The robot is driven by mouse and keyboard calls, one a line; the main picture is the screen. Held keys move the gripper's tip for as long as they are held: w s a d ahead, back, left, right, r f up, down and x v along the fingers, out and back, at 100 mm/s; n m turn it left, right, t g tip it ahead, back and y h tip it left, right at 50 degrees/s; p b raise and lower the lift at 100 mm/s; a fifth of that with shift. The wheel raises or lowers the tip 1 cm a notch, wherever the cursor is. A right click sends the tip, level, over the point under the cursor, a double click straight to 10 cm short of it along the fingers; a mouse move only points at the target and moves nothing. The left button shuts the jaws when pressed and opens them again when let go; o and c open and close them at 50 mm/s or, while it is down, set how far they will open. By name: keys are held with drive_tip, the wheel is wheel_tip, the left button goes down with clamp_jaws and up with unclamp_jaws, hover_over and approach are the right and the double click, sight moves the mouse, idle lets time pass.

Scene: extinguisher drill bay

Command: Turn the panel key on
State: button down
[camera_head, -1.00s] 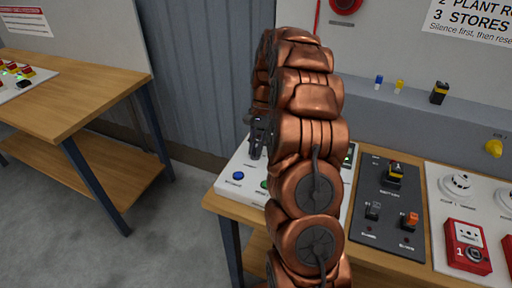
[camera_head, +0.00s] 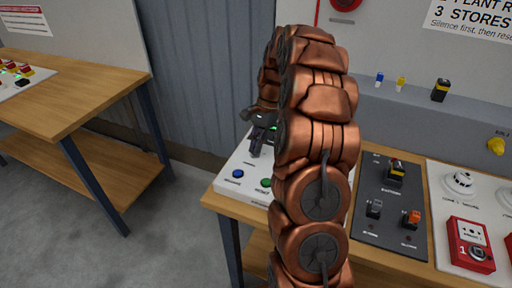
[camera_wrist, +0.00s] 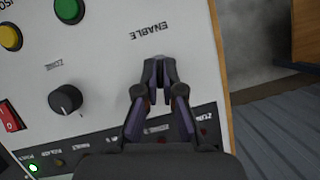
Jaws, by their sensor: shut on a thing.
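The white panel (camera_head: 229,190) stands on the wooden bench, partly hidden behind my copper arm. My gripper (camera_head: 257,143) is over its far left part. In the wrist view my gripper (camera_wrist: 158,72) has its fingertips close together at the panel face, just below the upside-down word ENABLE. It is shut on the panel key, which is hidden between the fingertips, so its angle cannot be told. A black knob (camera_wrist: 66,99) sits left of the fingers, apart from them.
The wrist view shows a green button (camera_wrist: 69,10), a yellow button (camera_wrist: 10,38), a red switch (camera_wrist: 10,116) and a lit green lamp (camera_wrist: 33,168). A dark battery panel (camera_head: 385,236) and a red call point (camera_head: 470,244) lie to the right. Floor is clear at left.

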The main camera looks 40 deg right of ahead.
drive_tip(key=m+t, duration=0.1)
drive_tip(key=m, duration=0.1)
drive_tip(key=m+t, duration=0.1)
drive_tip(key=m, duration=0.2)
drive_tip(key=shift+s, duration=0.2)
drive_tip(key=shift+m+t, duration=0.7)
drive_tip(key=shift+m, duration=1.3)
drive_tip(key=c, duration=1.3)
unclamp_jaws()
drive_tip(key=v, duration=1.2)
drive_tip(key=shift+a, duration=0.1)
